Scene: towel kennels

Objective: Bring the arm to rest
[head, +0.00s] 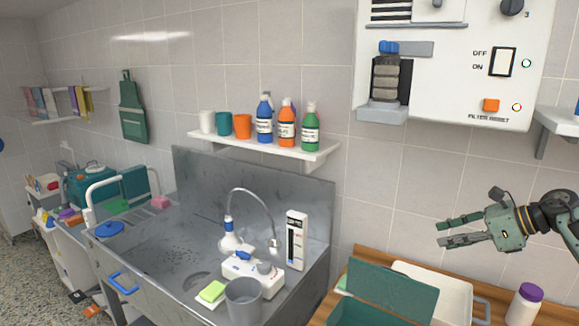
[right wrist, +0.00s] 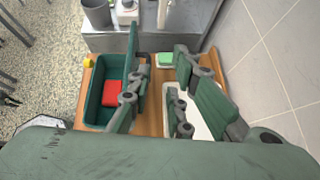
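My right gripper (head: 439,234) comes in from the right edge of the head view. It is dark green and grey, points left, and hangs in the air in front of the tiled wall, above the wooden counter. Its fingers are apart with nothing between them. In the right wrist view the fingers of my right gripper (right wrist: 158,88) are also spread, with bare wooden counter (right wrist: 154,120) showing between them, below. My left gripper and arm are not in view.
Below the gripper are a green lidded box (head: 385,295), a white tray (head: 457,285) and a purple-capped bottle (head: 523,305). A red item (right wrist: 113,94) lies in the green box. A wall-mounted filter unit (head: 455,65) is above. A steel sink (head: 185,240) is left.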

